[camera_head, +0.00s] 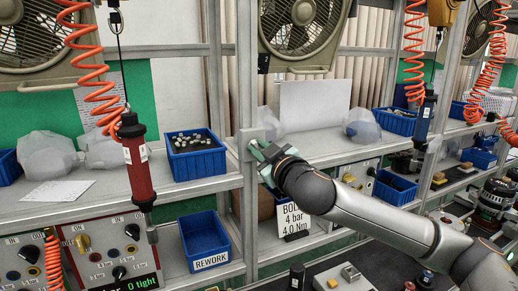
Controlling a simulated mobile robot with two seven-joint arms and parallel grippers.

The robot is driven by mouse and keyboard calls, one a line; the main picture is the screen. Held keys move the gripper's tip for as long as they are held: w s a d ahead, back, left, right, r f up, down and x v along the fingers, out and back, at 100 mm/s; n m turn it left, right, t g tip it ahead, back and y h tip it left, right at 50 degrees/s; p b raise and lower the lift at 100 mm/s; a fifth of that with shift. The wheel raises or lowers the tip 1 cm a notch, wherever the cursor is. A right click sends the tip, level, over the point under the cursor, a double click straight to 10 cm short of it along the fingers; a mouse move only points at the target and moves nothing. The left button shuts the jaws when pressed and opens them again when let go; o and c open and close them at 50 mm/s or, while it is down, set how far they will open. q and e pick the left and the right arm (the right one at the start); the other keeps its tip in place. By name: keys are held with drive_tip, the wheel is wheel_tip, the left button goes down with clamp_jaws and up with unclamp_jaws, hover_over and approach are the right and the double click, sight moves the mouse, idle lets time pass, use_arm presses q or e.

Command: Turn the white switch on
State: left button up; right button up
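My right arm comes in from the lower right, and its gripper (259,155) is up against the grey upright post at the middle of the picture. The fingers are small and partly hidden by the wrist, so I cannot tell whether they are open or shut. A pale grey-white block (248,136) on the post sits right at the fingertips; it may be the white switch, but its lever and position cannot be made out. Whether the fingers touch it is unclear. My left gripper is not in view.
A blue bin (194,156) with small parts stands on the shelf left of the post. A blue REWORK bin (204,243) is below it. A red screwdriver (138,165) hangs at left. A control box (108,254) with knobs is at lower left. A BOLT sign (292,218) stands under my arm.

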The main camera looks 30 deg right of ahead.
clamp_jaws()
drive_tip(key=shift+f+m, duration=0.1)
drive_tip(key=shift+m, duration=0.2)
drive_tip(key=shift+m+b, duration=0.8)
drive_tip(key=shift+m, duration=0.2)
drive_tip(key=m+b, duration=0.1)
drive_tip(key=m, duration=0.1)
drive_tip(key=shift+d+m, duration=0.1)
drive_tip(key=shift+m, duration=0.2)
drive_tip(key=m, duration=0.3)
drive_tip(key=shift+d, duration=0.1)
drive_tip(key=shift+d+m+p, duration=0.15)
drive_tip(key=shift+m+p, duration=0.25)
drive_tip(key=shift+m, duration=1.4)
